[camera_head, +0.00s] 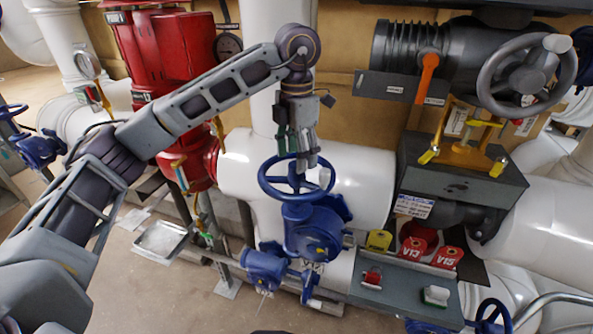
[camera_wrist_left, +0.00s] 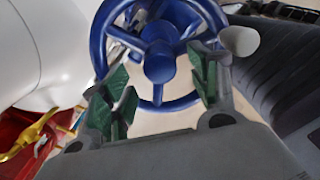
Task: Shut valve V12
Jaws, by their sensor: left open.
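A blue handwheel (camera_head: 268,187) sits on top of a blue valve body (camera_head: 312,232) in front of the white pipe. A small label that seems to read V12 is on the body's lower part. My left gripper (camera_head: 303,165) points down over the wheel; its fingertips overlap the wheel's far rim and hub in the head view. In the left wrist view the wheel (camera_wrist_left: 101,40) lies ahead, its hub beyond the open green-padded fingers (camera_wrist_left: 162,95). Nothing is between the fingers. I cannot tell whether they touch the wheel. My right gripper is out of view.
A grey tray (camera_head: 395,292) with a yellow tag (camera_head: 379,240) and red tags V13 (camera_head: 413,249) and V15 (camera_head: 447,258) is at the right. A grey handwheel (camera_head: 490,75) is at the upper right. A red valve body (camera_head: 165,55) stands behind my left arm.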

